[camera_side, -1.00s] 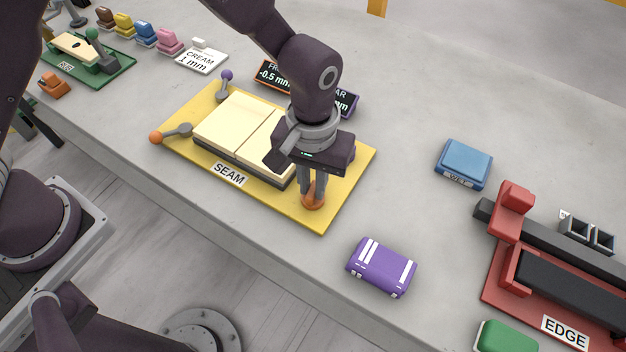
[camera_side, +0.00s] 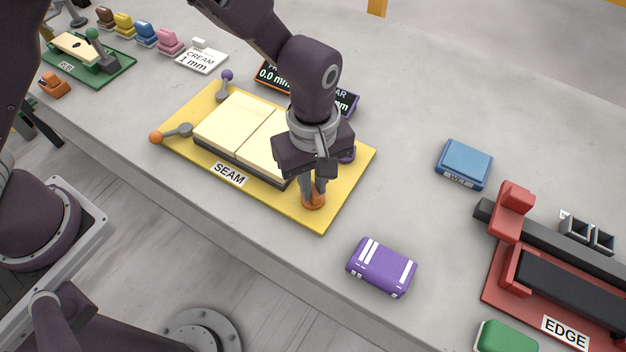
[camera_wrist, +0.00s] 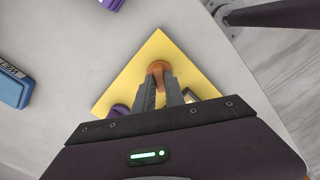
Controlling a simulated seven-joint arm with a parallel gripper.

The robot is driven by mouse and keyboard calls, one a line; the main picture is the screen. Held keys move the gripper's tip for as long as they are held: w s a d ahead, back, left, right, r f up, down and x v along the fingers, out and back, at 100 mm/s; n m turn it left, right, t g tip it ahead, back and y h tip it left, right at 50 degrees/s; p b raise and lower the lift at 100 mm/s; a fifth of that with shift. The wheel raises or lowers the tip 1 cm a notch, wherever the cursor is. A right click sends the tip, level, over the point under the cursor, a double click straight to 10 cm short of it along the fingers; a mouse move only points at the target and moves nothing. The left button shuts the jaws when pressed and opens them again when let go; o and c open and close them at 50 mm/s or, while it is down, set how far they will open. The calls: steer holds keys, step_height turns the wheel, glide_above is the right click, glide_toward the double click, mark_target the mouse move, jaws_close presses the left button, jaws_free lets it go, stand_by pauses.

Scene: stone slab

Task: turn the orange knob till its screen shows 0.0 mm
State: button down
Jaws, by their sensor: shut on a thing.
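The orange knob (camera_side: 313,202) stands on the front right corner of the yellow SEAM board (camera_side: 345,195). My gripper (camera_side: 312,192) points down from above and is shut on the knob. In the wrist view the knob (camera_wrist: 158,68) shows between the fingertips of my gripper (camera_wrist: 160,78). The orange-edged screen (camera_side: 272,76) behind the board reads 0.0 mm, its top label partly hidden by my arm. A purple-edged screen (camera_side: 347,102) beside it is mostly hidden by my arm. A purple knob (camera_side: 348,155) shows just behind my gripper.
Two cream slabs (camera_side: 240,130) lie on the board, with orange-tipped (camera_side: 157,137) and purple-tipped (camera_side: 227,76) levers at its left. A purple block (camera_side: 381,266), blue WET block (camera_side: 464,163) and red EDGE rig (camera_side: 510,230) stand to the right, with bare slab between.

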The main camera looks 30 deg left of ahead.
mark_target(313, 189)
steer(key=shift+n, duration=0.4)
steer(key=c, duration=1.4)
jaws_free()
step_height(313, 189, up, 7)
steer(key=shift+r, duration=0.1)
